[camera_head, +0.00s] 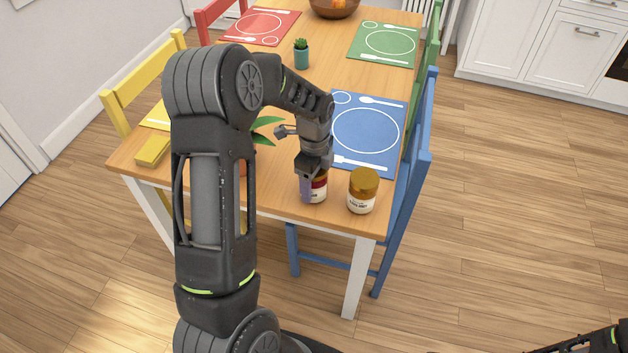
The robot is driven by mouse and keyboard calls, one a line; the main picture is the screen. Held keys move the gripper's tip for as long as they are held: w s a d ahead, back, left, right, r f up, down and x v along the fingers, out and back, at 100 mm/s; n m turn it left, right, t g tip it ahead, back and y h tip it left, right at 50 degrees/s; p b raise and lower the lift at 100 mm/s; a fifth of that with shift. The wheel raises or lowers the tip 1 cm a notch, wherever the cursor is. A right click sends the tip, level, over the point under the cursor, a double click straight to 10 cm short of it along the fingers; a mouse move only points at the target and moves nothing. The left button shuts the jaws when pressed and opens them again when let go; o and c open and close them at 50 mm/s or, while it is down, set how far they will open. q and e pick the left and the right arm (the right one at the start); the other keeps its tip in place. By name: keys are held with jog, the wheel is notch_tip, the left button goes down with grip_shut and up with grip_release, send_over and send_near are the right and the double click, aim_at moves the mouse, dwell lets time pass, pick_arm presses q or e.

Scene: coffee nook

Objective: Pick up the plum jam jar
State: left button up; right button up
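A jar with dark red contents and a white label (319,195), which looks like the plum jam jar, stands near the table's front edge. Its lid and left side are hidden by my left gripper (313,183). The gripper points down at this jar, with one finger along its left side. The other finger is hidden, so I cannot tell whether the fingers are closed on the jar. A second jar with a gold-orange lid (362,190) stands just to the right, apart from the gripper. My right gripper is out of view; only part of that arm shows at bottom right.
The wooden table (280,199) holds a blue placemat (365,130), a green placemat (383,44), a red placemat (262,26), a small potted cactus (302,56) and a yellow block (152,150). Green leaves (266,122) show behind my arm. A blue chair (412,185) stands at the right.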

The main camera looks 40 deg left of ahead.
pick_arm(q)
grip_shut()
dwell(0.5)
jog(key=shift+r, duration=0.1)
notch_tip(320, 180, up, 10)
jog(key=shift+f+b, duration=0.1)
jog(key=shift+b, duration=0.4)
dwell(0.5)
